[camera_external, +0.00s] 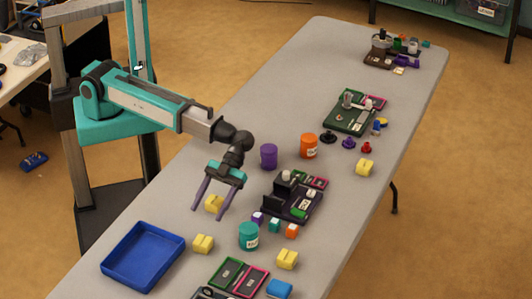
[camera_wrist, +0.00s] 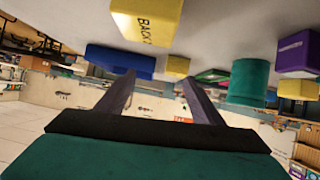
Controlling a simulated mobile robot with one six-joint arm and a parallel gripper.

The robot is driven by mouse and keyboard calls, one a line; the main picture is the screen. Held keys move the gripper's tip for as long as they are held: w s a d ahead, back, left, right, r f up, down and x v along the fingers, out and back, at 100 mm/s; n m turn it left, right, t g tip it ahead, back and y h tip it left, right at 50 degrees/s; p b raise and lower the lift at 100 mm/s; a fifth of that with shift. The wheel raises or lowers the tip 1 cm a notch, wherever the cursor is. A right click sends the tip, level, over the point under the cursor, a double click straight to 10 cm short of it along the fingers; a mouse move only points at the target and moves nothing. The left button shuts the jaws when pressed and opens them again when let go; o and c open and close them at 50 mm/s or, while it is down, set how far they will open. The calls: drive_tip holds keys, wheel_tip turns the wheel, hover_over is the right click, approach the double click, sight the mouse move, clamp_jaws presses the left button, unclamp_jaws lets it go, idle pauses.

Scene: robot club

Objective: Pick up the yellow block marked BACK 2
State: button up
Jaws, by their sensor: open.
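A yellow block (camera_wrist: 147,20) with dark lettering that reads "BACK" and a partly legible mark sits at the top edge of the wrist view, partly cut off. In the external view the yellow block at my gripper (camera_external: 213,203) appears to be the same one, on the grey table. My gripper (camera_external: 209,213) is open, its two purple fingers pointing down on either side of that block in the picture. In the wrist view my gripper (camera_wrist: 158,76) has nothing between its fingers, and the block appears beyond the tips, on the table side. I cannot tell the exact gap.
Other yellow blocks (camera_external: 203,243) (camera_external: 287,259) (camera_external: 365,167) stand on the table. A blue tray (camera_external: 112,266) lies at the front left. A teal jar (camera_external: 249,236), a purple jar (camera_external: 268,156) and a dark station (camera_external: 288,212) are to the right.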

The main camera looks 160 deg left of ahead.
drive_tip(key=shift+t, duration=0.9)
drive_tip(key=s+a, duration=0.4)
drive_tip(key=s, duration=0.1)
drive_tip(key=s+a+b, duration=0.1)
drive_tip(key=s+a, duration=0.3)
drive_tip(key=s, duration=0.2)
drive_tip(key=s+a, duration=0.4)
drive_tip(key=s, duration=0.1)
drive_tip(key=shift+s+a+r, duration=0.1)
drive_tip(key=shift+s+r, duration=0.15)
drive_tip(key=shift+s, duration=0.1)
drive_tip(key=shift+w, duration=0.1)
drive_tip(key=p, duration=0.2)
approach(215, 199)
drive_tip(key=shift+f+x, duration=0.25)
drive_tip(key=shift+x, duration=1.05)
drive_tip(key=shift+f+x, duration=0.2)
drive_tip(key=shift+x, duration=1.1)
drive_tip(key=shift+a, duration=0.1)
drive_tip(key=shift+p+x, duration=0.7)
drive_tip(key=shift+x, duration=1.05)
drive_tip(key=shift+w+d+f, duration=0.25)
drive_tip(key=shift+w+d, duration=0.2)
drive_tip(key=shift+d, duration=0.1)
